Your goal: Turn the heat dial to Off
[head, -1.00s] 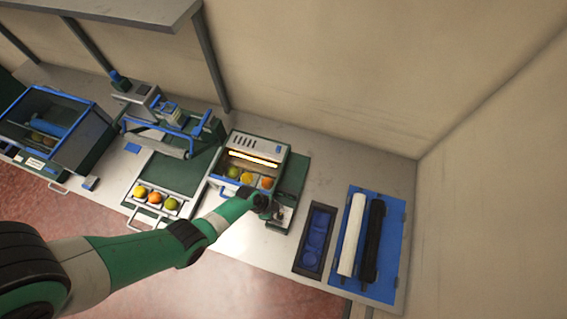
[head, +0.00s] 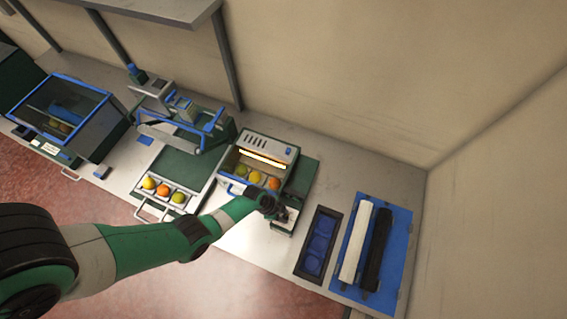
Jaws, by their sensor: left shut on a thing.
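A small heater box (head: 270,146) with a glowing orange bar stands at mid-table. My left gripper (head: 280,212) is at its front right corner, over a small grey and green block (head: 291,216). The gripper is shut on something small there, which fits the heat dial. The dial itself is hidden by the fingers and wrist, so its setting cannot be read. My right gripper is not in view.
Three fruits, including an orange one (head: 274,183), lie in the heater box. A tray (head: 140,197) with three fruits stands to its left. A dark bin (head: 307,265) and a blue board (head: 400,222) with white and black rolls lie to the right.

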